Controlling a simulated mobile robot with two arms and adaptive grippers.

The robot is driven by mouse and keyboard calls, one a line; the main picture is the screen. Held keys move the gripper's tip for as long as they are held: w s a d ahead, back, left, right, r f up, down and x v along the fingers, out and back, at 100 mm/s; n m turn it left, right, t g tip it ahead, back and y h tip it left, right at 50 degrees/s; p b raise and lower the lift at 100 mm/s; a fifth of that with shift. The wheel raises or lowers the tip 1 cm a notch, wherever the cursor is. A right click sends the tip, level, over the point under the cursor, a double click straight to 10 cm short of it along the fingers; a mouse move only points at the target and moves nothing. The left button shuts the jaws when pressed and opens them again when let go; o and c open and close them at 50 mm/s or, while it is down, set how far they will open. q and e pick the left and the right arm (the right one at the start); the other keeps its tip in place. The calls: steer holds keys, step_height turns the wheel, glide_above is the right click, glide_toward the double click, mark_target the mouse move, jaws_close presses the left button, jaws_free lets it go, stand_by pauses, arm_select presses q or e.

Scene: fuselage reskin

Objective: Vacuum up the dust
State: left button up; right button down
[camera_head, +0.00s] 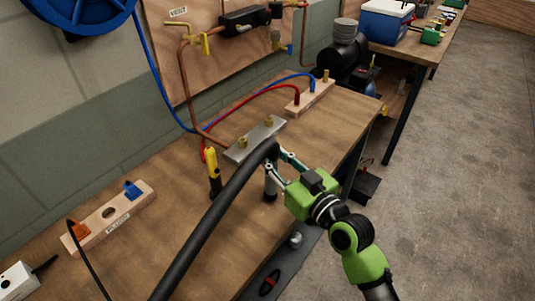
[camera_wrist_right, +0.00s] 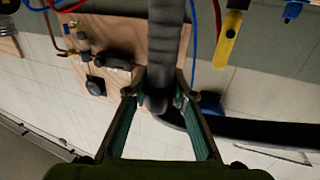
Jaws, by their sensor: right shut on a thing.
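A thick black vacuum hose (camera_head: 212,222) runs up from the bottom edge over the workbench (camera_head: 190,245) in the head view. My right gripper (camera_head: 276,166) is shut on the hose near its bent upper end, above the bench. A grey cylindrical piece (camera_head: 270,187) shows just below the fingers; I cannot tell whether it is the hose's nozzle. In the right wrist view, the hose (camera_wrist_right: 165,40) passes between both fingers of the right gripper (camera_wrist_right: 160,98). I cannot make out any dust. My left gripper is not in view.
A metal plate (camera_head: 246,147) with brass fittings, a yellow-and-black tool (camera_head: 213,172) and a wooden block with coloured connectors (camera_head: 105,219) are on the bench. Red and blue hoses (camera_head: 208,133) run behind. The floor (camera_head: 455,180) at right is clear.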

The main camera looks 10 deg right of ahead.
steer(key=shift+s+d, duration=0.5)
steer(key=shift+w+d+b, duration=0.1)
steer(key=shift+d+b, duration=0.05)
steer(key=shift+b, duration=0.2)
steer(key=shift+w+d+b, duration=1.2)
steer(key=shift+w+d, duration=1)
steer(key=shift+w, duration=0.05)
step_height(320, 180, up, 8)
steer(key=p, duration=0.7)
steer(key=shift+f, duration=0.15)
